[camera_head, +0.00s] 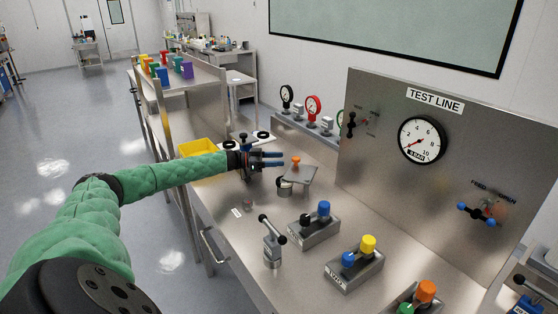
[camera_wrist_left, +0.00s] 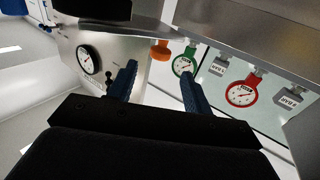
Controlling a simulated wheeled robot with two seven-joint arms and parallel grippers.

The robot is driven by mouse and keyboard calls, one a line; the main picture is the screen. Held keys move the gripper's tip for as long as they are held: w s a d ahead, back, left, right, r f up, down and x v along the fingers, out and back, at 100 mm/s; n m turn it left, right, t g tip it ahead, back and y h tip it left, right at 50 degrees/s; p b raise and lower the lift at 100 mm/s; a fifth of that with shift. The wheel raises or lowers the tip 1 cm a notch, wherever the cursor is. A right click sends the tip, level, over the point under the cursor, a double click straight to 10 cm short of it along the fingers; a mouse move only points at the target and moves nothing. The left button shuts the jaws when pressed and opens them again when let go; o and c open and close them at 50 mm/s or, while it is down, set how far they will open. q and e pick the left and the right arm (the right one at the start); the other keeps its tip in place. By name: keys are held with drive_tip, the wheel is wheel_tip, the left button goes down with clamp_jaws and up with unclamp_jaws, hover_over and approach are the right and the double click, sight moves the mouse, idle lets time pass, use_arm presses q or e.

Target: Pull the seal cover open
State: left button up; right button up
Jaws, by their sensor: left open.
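The seal cover appears to be the flat grey metal plate (camera_head: 301,175) with an orange knob (camera_head: 296,161) standing on it, over a small round metal fitting (camera_head: 285,187) on the bench. The cover looks slightly tilted. My left gripper (camera_head: 281,159) is open and empty just left of the knob, its blue fingers pointing toward it. In the left wrist view the orange knob (camera_wrist_left: 160,48) shows beyond the gap between the open fingers of my left gripper (camera_wrist_left: 157,70). I cannot tell the exact distance. My right gripper is not in view.
A lever fitting (camera_head: 272,250) and valve blocks with blue (camera_head: 323,208), yellow (camera_head: 368,243) and orange (camera_head: 427,290) knobs stand nearer on the bench. The TEST LINE panel (camera_head: 380,190) rises at right. A yellow tray (camera_head: 197,147) lies behind my left arm.

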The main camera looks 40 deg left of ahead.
use_arm(q)
drive_tip(key=shift+c, duration=0.2)
drive_tip(key=c, duration=0.4)
drive_tip(key=shift+s+f, duration=0.15)
drive_tip(key=shift+s, duration=0.1)
clamp_jaws()
drive_tip(key=shift+s+f+n+t+y+p, duration=0.15)
drive_tip(key=shift+s+f+n+y+p, duration=0.15)
drive_tip(key=shift+s, duration=0.25)
drive_tip(key=shift+s+f+n+t+y+p, duration=0.1)
drive_tip(key=shift+s+n+t+y+p, duration=0.1)
drive_tip(key=shift+s+n+y, duration=0.3)
drive_tip(key=shift+s+a+n+t+y, duration=0.15)
drive_tip(key=shift+s+y, duration=0.1)
drive_tip(key=shift+s, duration=0.25)
drive_tip(key=shift+s+a+n+t+y, duration=0.15)
drive_tip(key=shift+s+y, duration=0.1)
drive_tip(key=shift+s, duration=0.25)
drive_tip(key=s+a+r+n+t+y+p, duration=0.1)
drive_tip(key=s+r+n+y+p, duration=0.1)
drive_tip(key=s, duration=0.4)
drive_tip(key=shift+s+r+y+p, duration=0.3)
drive_tip(key=shift+r+y+p, duration=0.05)
drive_tip(key=shift+r+y, duration=0.5)
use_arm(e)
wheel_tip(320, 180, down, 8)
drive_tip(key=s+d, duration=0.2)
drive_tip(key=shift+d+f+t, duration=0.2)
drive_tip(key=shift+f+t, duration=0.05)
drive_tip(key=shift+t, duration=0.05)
